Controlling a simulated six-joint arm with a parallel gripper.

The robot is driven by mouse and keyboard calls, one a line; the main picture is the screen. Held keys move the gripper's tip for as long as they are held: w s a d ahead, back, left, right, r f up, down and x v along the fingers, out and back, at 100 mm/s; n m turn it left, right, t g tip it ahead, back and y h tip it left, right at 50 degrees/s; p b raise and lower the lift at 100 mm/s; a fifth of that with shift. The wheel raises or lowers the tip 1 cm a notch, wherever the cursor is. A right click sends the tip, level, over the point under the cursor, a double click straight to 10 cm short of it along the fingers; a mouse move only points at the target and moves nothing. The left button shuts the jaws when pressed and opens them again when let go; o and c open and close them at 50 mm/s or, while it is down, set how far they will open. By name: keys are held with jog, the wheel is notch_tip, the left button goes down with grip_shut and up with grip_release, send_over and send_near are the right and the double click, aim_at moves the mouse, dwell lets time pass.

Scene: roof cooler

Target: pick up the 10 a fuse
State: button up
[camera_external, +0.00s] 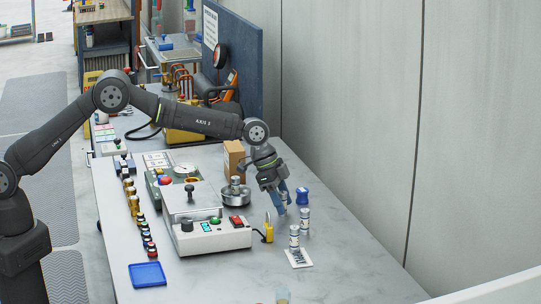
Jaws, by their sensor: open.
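Several small silver-and-white cylinders that look like fuses stand on the right part of the grey table. One fuse (294,239) stands upright by a white card (300,260), and another fuse (304,219) stands upright just behind it. My gripper (282,206) points down to the left of and behind these two. It is open, with a further silver cylinder (284,197) at its fingers. The fingers partly hide this cylinder, and I cannot tell whether they touch it. The ratings are too small to read, so I cannot tell which is the 10 A fuse.
A blue spool-like object (302,196) stands right of my gripper. A yellow padlock (268,230), a silver round weight (236,194) and a white control box (212,236) stand to its left. A cardboard box (233,158) is behind. The table's front right is mostly clear.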

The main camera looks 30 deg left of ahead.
grip_shut()
jog(key=shift+r, duration=0.15)
